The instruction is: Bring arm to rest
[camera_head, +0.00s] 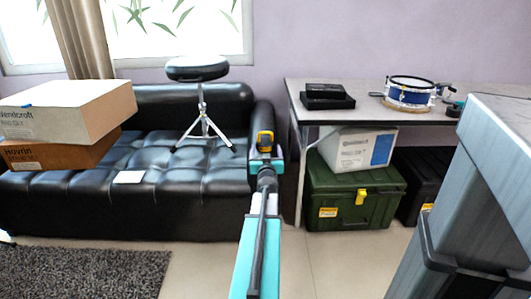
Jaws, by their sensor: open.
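My arm (258,255), teal with a dark cable or rod along it, reaches forward from the bottom middle of the view. My gripper (265,155) is at its far end, in front of the black sofa's right armrest in the picture. It is open. The fingertips are too small to make out clearly.
The black sofa (60,215) bears boxes (75,108) and a round-topped stool (197,68). At right, a table (370,108) holds a blue drum (413,95) and black case (326,97), above a green chest (350,195). Floor (330,265) shows clear right of my arm.

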